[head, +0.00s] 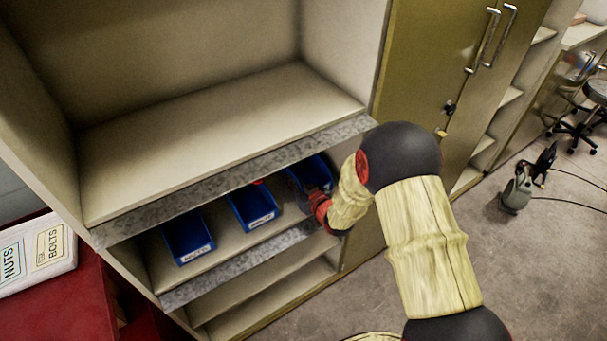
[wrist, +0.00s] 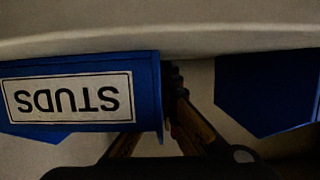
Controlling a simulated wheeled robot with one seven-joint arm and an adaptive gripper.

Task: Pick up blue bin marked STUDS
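The blue bin marked STUDS (wrist: 144,98) fills the left of the wrist view, its white label upside down. In the head view, the right-hand blue bin (head: 312,170) on the shelf is partly covered by my gripper (head: 321,209); its label is hidden there. In the wrist view, one finger of my gripper (wrist: 172,120) reaches up along the bin's right side. The other finger passes out of sight behind the bin's labelled face. The left fingertip is hidden, so I cannot tell whether the fingers grip the bin wall.
A middle blue bin (head: 254,207) and a left blue bin (head: 188,238) stand on the same shelf (head: 228,238). A metal-edged shelf (head: 230,180) lies just above them. A closed cabinet (head: 425,60) is to the right.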

